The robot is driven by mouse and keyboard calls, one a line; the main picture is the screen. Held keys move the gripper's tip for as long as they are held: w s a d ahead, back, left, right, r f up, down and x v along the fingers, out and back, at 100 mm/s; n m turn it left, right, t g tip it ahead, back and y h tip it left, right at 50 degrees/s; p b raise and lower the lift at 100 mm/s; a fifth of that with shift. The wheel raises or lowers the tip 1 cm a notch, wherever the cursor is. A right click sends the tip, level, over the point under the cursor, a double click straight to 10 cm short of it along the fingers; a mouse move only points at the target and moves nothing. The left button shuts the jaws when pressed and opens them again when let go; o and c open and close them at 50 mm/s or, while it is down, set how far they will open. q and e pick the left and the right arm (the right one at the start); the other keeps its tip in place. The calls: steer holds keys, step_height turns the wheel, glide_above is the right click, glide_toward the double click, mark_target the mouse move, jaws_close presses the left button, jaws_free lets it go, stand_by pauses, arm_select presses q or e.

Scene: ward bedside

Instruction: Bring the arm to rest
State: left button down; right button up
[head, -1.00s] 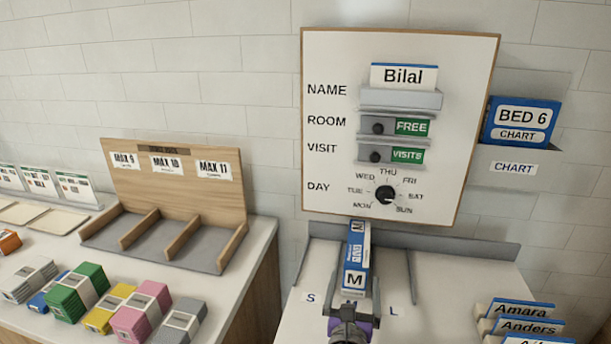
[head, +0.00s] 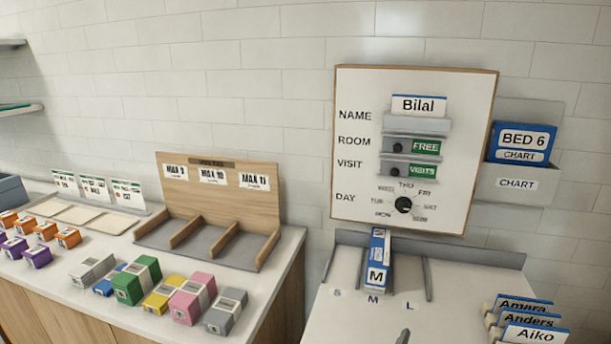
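A small dark grey tip (head: 403,337) shows at the bottom edge in the head view, over the white counter. It looks like part of one of my grippers, probably the right; whether it is open or shut cannot be seen. It is apart from the blue and white box marked M (head: 378,262), which lies in the middle lane of the sorting rack above the M label. My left gripper is not in view.
The board (head: 412,150) reads Bilal, FREE and VISITS, with a day dial (head: 403,204). A chart holder (head: 515,183) holds a BED 6 chart. Name cards (head: 535,334) stand at lower right. The left counter holds coloured boxes (head: 192,300) and a wooden divided rack (head: 220,190).

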steer(key=s+a+f+m+g+y+p, duration=0.2)
steer(key=s+f+m+g+y, duration=0.1)
steer(key=s+m, duration=0.6)
steer(key=s+a+f+m+g+y+p, duration=0.2)
steer(key=s+f+m+g+y, duration=0.1)
steer(key=s+m, duration=0.6)
steer(key=m+g, duration=0.1)
steer(key=m, duration=0.2)
steer(key=shift+a+f+y, duration=0.2)
steer(key=shift+a+y, duration=0.05)
steer(key=shift+y, duration=0.15)
steer(key=shift+s, duration=0.1)
